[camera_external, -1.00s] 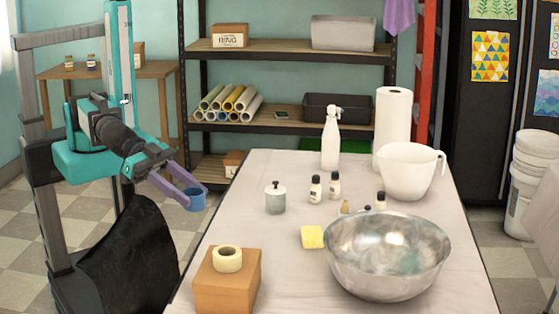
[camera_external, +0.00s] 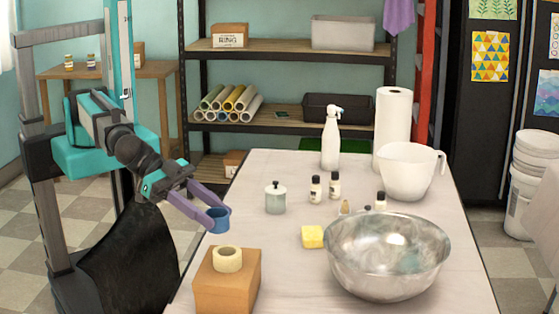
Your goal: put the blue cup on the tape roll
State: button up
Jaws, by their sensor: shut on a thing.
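The blue cup (camera_external: 219,222) is a small cup held by my gripper (camera_external: 216,214), whose purple fingers are shut on it. The cup looks upright and is in the air, above and behind the tape roll in the picture, apart from it. The tape roll (camera_external: 228,260) is pale cream and lies flat on top of a brown cardboard box (camera_external: 227,287) at the table's near left corner. The fingers hide part of the cup's left side.
On the table (camera_external: 283,268) stand a grey lidded jar (camera_external: 275,199), a yellow sponge (camera_external: 312,237), a large metal bowl (camera_external: 388,262), several small bottles, a white spray bottle (camera_external: 330,142), a paper towel roll (camera_external: 392,130) and a white pitcher (camera_external: 411,173). The table's middle left is clear.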

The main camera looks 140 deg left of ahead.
aim_at(221, 221)
jog(key=shift+w+f, duration=0.15)
jog(key=shift+w, duration=1.5)
jog(key=shift+f+p, duration=0.6)
jog(key=shift+f, duration=1.2)
jog(key=shift+f, duration=0.15)
jog(key=o, duration=1)
jog(key=shift+r, duration=0.2)
jog(key=shift+b+v, duration=0.95)
jog(key=shift+v, duration=5.1)
